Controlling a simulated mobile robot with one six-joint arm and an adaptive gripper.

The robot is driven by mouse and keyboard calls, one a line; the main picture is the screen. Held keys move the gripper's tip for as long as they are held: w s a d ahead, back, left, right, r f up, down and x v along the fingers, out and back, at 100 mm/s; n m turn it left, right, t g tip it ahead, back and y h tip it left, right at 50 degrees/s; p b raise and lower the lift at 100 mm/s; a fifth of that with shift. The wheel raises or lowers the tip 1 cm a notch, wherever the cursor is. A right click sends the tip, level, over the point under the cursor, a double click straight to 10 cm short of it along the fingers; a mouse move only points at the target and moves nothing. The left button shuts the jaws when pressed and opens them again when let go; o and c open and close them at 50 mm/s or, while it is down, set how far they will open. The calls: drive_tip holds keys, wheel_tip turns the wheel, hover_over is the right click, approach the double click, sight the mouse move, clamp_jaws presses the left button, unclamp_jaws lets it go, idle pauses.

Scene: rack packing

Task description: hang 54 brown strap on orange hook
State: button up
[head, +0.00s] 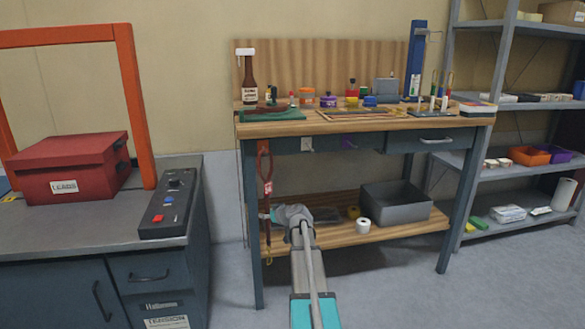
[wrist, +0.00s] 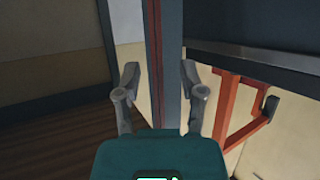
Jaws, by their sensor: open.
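The brown strap (head: 264,165) hangs as a loop from the workbench's front left corner, with a white tag partway down. The tag's number is too small to read. My gripper (head: 266,215) points left, beside the strap's lower part. In the wrist view its fingers (wrist: 160,85) are open, on either side of a narrow red-brown band (wrist: 154,60) that looks like the strap, in front of a grey-blue upright. An orange frame (head: 130,100) stands on the left cabinet. An orange bracket (wrist: 238,108) shows at the right of the wrist view; I cannot tell whether it is the hook.
A red box (head: 75,168) and a black control box (head: 168,203) sit on the left cabinet. The workbench top (head: 290,128) holds bottles, jars and tools. A grey bin (head: 395,212) and white roll (head: 363,225) are on its lower shelf. Floor in front is clear.

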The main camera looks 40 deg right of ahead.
drive_tip(key=s+a+r+p, duration=0.1)
drive_tip(key=s+a+r, duration=0.1)
drive_tip(key=s+a, duration=0.6)
drive_tip(key=s+d+r+n+y+p, duration=0.1)
drive_tip(key=s+d+r+p, duration=0.1)
drive_tip(key=r+p, duration=0.6)
drive_tip(key=s+d+r+y+p, duration=0.1)
drive_tip(key=s+d+r+p, duration=0.2)
drive_tip(key=r+p, duration=0.5)
drive_tip(key=s+d+r+n+y+p, duration=0.1)
drive_tip(key=s+d+r+p, duration=0.1)
drive_tip(key=r+p, duration=0.6)
drive_tip(key=shift+s+d+n+g+p, duration=0.2)
drive_tip(key=shift+d+n+g+p, duration=0.1)
drive_tip(key=shift+d+p, duration=0.25)
idle(0.3)
drive_tip(key=shift+a, duration=0.1)
idle(0.6)
